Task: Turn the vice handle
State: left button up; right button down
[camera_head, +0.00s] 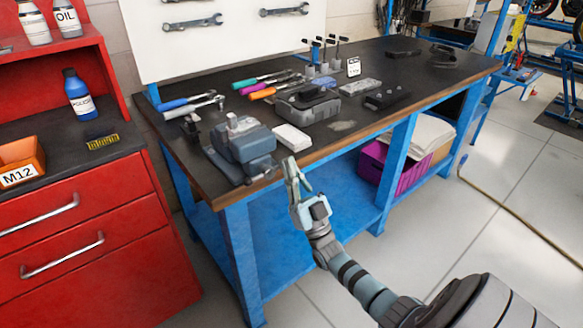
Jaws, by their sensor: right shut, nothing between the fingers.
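The vice (240,145) is a blue-grey block on the near left corner of the dark bench top. Its handle (264,174) seems to be the small bar at the vice's front, by the bench edge; it is small and hard to make out. My right gripper (290,162) reaches up from the lower right, just right of the vice at the bench's front edge. Its fingers are shut with nothing visible between them. I cannot tell whether its tips touch the handle. My left gripper is not in view.
The bench top (395,97) holds a white box (292,138), a grey case (308,104) and several coloured hand tools. A red cabinet (95,245) with a blue bottle (78,95) stands at the left. The floor (480,190) at the right is mostly clear.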

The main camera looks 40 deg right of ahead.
jog(key=shift+f+m+g+h+p, duration=0.2)
jog(key=shift+m+h, duration=1.1)
jog(key=shift+h, duration=0.05)
jog(key=shift+f+m+g+h+p, duration=0.15)
jog(key=shift+m+g+h, duration=0.05)
jog(key=shift+m+h, duration=1.15)
